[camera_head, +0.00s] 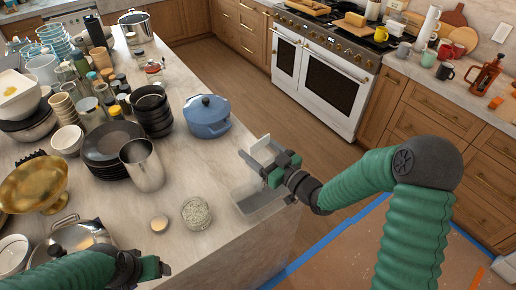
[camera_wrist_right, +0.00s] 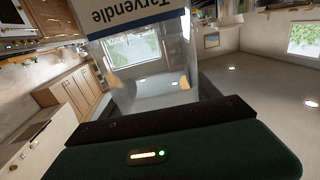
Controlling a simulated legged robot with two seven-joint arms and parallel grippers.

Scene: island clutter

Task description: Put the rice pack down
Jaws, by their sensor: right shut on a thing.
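My right gripper (camera_head: 274,168) is shut on the rice pack, over the right edge of the island. The pack (camera_head: 258,199) looks clear and pale in the head view, partly hidden by the gripper. In the right wrist view the pack (camera_wrist_right: 140,12) shows a white and blue label with upside-down lettering and a see-through body. I cannot tell whether its base touches the counter. My left gripper (camera_head: 158,268) is low over the front of the island, near a pot lid; its jaw opening is unclear.
The island top (camera_head: 205,165) is fairly clear between the blue pot (camera_head: 207,116), the steel cup (camera_head: 143,164) and the glass jar (camera_head: 196,212). Stacked dark plates (camera_head: 112,143), bowls and bottles crowd the left. A gold bowl (camera_head: 35,186) stands at far left.

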